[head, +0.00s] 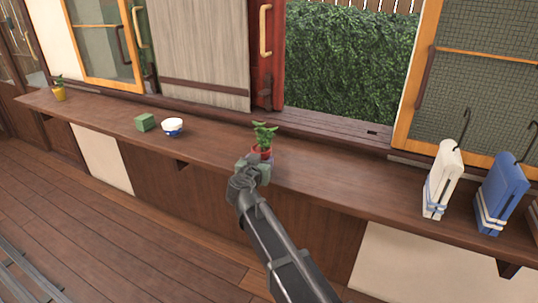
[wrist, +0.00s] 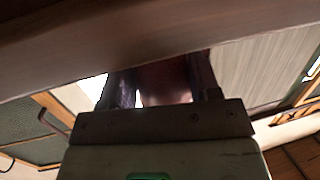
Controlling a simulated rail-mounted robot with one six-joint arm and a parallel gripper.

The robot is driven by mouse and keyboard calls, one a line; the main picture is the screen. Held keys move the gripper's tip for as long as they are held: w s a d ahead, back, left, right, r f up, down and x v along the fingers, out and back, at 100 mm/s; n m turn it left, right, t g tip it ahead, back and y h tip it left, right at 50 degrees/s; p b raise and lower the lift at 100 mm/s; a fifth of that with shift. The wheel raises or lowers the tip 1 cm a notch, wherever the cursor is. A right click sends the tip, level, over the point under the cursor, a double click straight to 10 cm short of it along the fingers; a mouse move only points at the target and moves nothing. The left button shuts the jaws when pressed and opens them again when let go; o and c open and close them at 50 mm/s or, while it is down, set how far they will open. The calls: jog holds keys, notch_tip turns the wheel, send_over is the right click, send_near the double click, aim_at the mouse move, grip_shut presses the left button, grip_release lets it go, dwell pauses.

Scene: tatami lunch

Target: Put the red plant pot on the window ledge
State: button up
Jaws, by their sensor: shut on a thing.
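The red plant pot (head: 262,153) with a green leafy plant is near the middle of the head view, over the near part of the long wooden counter. My gripper (head: 257,162) reaches it from the near side and is shut on it. In the wrist view my gripper's fingers (wrist: 163,90) stand either side of a dark reddish surface, mostly in shadow. I cannot tell whether the pot touches the counter. The window ledge (head: 335,128) is a dark wooden sill at the open window, behind and to the right of the pot.
The counter (head: 330,185) also bears a blue-and-white bowl (head: 173,127), a green box (head: 145,122) and a yellow pot (head: 59,93) to the left. White (head: 441,180) and blue (head: 501,193) upright things stand at the right. The ledge is mostly bare, with a small dark slot.

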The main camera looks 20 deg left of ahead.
jog(key=w, duration=0.6)
jog(key=shift+a+f+b, duration=0.2)
jog(key=shift+f+b, duration=0.15)
jog(key=shift+f, duration=0.05)
jog(key=shift+s+r, duration=0.15)
jog(key=shift+f, duration=0.25)
jog(key=o, duration=1.1)
jog(key=shift+c, duration=0.2)
jog(key=shift+r, duration=0.1)
jog(key=shift+r, duration=0.2)
jog(key=s+r+p, duration=0.1)
jog(key=s+p, duration=0.1)
jog(key=s, duration=1)
jog(key=shift+d+r, duration=0.35)
jog(key=shift+d, duration=0.1)
